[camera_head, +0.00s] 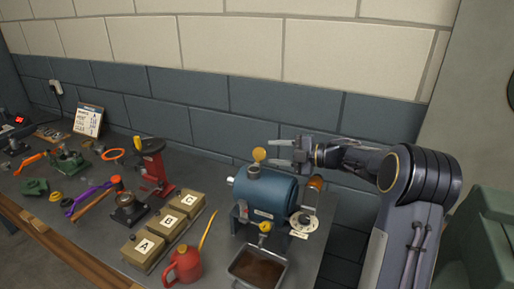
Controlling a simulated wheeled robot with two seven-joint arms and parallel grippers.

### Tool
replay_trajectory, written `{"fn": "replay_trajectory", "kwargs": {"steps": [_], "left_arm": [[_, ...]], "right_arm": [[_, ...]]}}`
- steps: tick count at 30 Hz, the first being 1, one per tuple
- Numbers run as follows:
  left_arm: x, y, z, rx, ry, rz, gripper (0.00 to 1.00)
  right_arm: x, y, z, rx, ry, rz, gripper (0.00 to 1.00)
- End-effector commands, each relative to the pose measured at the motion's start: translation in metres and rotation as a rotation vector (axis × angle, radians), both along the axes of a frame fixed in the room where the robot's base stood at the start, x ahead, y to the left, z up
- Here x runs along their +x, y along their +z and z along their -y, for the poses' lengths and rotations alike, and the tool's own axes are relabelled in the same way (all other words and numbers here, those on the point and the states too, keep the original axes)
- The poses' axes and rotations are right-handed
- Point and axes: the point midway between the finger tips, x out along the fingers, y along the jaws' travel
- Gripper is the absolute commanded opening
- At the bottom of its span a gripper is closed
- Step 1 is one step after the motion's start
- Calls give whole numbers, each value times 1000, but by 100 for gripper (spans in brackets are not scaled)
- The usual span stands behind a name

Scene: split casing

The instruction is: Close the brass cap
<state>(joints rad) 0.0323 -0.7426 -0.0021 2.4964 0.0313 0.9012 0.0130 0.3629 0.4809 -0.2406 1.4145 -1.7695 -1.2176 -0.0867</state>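The brass cap (260,154) stands tipped up, open, above the grey filler neck (253,171) on top of the blue cylindrical casing (270,192). My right gripper (275,153) comes in from the right, with its fingers pointing left towards the cap. The fingers are apart, and nothing shows between them. Their tips are just right of the cap; I cannot tell whether they touch it. My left gripper is not in view.
A tray of dark liquid (258,268) sits below a yellow valve knob (265,227). A red oil can (182,267) and boxes marked A (145,247), B (168,223) and C (190,200) stand left. A red press (153,165) is behind them. The wall is close behind.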

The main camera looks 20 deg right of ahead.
Motion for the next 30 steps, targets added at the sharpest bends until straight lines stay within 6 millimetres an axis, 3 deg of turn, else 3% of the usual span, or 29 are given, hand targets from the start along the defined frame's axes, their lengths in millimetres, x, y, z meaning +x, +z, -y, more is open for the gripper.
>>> {"fn": "replay_trajectory", "kwargs": {"steps": [12,23,30], "left_arm": [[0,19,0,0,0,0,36],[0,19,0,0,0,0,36],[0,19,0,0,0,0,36]], "right_arm": [[43,-7,-42,3,0,2,40],[47,-9,-46,2,-3,1,40],[47,-9,-46,2,-3,1,8]]}}
